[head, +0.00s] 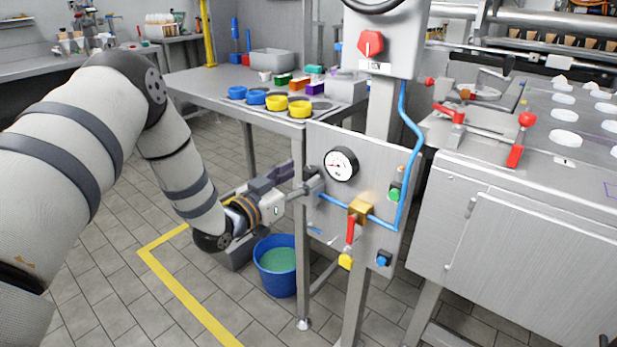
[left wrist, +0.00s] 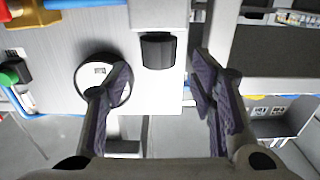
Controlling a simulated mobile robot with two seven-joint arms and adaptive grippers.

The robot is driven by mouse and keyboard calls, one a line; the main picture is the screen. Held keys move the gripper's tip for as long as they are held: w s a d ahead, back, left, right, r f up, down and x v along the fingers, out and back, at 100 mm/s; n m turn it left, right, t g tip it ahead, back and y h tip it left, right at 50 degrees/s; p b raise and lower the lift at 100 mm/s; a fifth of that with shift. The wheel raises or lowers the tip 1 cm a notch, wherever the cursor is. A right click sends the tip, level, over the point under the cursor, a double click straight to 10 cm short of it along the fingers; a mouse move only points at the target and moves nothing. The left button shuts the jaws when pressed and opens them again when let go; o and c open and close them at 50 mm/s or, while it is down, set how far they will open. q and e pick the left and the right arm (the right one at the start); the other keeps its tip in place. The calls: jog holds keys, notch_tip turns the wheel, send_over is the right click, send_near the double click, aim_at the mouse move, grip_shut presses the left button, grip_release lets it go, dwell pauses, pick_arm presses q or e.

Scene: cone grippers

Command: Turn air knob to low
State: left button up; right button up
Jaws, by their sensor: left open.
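The air knob (left wrist: 158,50) looks like a black ribbed knob on a grey block in the left wrist view. It stands beside the round white pressure gauge (left wrist: 100,78), which also shows on the panel in the head view (head: 341,163). My left gripper (head: 308,184) is at the panel's left edge, left of the gauge. In the left wrist view my left gripper (left wrist: 160,66) is open, with the knob ahead between its finger lines and no clear contact. One finger overlaps the gauge. My right gripper is not in view.
The panel (head: 330,225) carries a red-handled valve (head: 350,230), blue hose (head: 410,130), and green (head: 394,194), yellow and blue buttons. A blue bucket (head: 277,283) stands on the floor below. A table with cups (head: 300,107) is behind; a machine (head: 540,240) is at right.

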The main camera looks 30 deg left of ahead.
aim_at(312, 174)
pick_arm(q)
jog(key=shift+w+d, duration=0.1)
jog(key=shift+w, duration=1)
jog(key=c, duration=1.2)
jog(key=shift+d+y, duration=0.15)
jog(key=shift+y, duration=0.15)
jog(key=n+y, duration=0.2)
jog(key=y, duration=0.1)
jog(key=n+y+p, duration=0.1)
jog(key=y, duration=0.1)
jog(key=shift+d+n+g, duration=0.3)
jog(key=shift+d+n, duration=0.1)
jog(key=n+y, duration=0.1)
jog(key=n+g+y, duration=0.1)
jog(key=y, duration=0.1)
jog(key=n+y, duration=0.1)
jog(key=shift+w+d+f+g+y, duration=0.1)
jog(key=shift+d+f+g+y, duration=0.05)
jog(key=shift+d+g+y, duration=0.2)
jog(key=shift+w+n+g+y, duration=0.1)
jog(key=shift+n+g+y, duration=0.9)
jog(key=shift+y, duration=0.25)
